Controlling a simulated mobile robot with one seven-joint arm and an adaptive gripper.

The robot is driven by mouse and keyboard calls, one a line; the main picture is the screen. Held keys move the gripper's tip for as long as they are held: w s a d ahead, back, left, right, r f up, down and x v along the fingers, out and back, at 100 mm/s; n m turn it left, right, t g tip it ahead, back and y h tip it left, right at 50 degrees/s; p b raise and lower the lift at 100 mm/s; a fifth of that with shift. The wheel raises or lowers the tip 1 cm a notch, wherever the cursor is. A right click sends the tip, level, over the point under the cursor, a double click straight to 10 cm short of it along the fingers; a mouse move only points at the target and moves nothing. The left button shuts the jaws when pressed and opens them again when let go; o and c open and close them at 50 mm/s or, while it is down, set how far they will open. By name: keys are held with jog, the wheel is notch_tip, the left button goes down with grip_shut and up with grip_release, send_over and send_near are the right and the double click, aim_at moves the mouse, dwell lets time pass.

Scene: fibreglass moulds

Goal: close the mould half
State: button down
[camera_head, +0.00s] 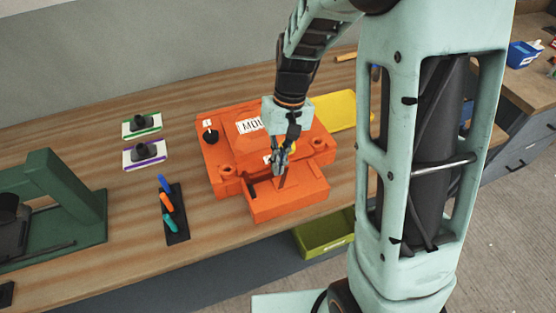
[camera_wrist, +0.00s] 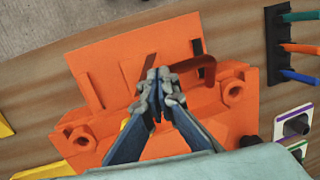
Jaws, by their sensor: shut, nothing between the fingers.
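The orange mould (camera_head: 222,150) sits on the wooden bench, with a white label on top and round bosses at its front corners. Its front orange half (camera_head: 290,204) sticks out toward the bench's front edge, with a dark gap at its left. This half also shows in the wrist view (camera_wrist: 115,55), slightly skewed to the body (camera_wrist: 225,118). My gripper (camera_head: 278,168) is over the join between body and front half. Its fingertips (camera_wrist: 158,76) are together and hold nothing; whether they touch the mould is unclear.
Left of the mould are a rack of coloured-handled tools (camera_head: 172,212) and two black-knobbed pads, green (camera_head: 141,125) and purple (camera_head: 145,155). A dark green press (camera_head: 70,190) stands far left. A yellow tray (camera_head: 335,108) lies behind right. A green bin (camera_head: 322,238) is below the front edge.

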jog(key=shift+b+x, duration=0.35)
jog(key=shift+x, duration=0.5)
jog(key=shift+s+d+f, duration=0.1)
jog(key=shift+s+d, duration=0.1)
jog(key=shift+s, duration=0.05)
jog(key=shift+w+r+p, duration=0.1)
jog(key=shift+r+p, duration=0.4)
jog(key=p+v, duration=0.1)
jog(key=v, duration=1.2)
jog(key=shift+s+d+r+p, duration=0.15)
jog(key=shift+s+r+p, duration=0.15)
jog(key=shift+p, duration=0.05)
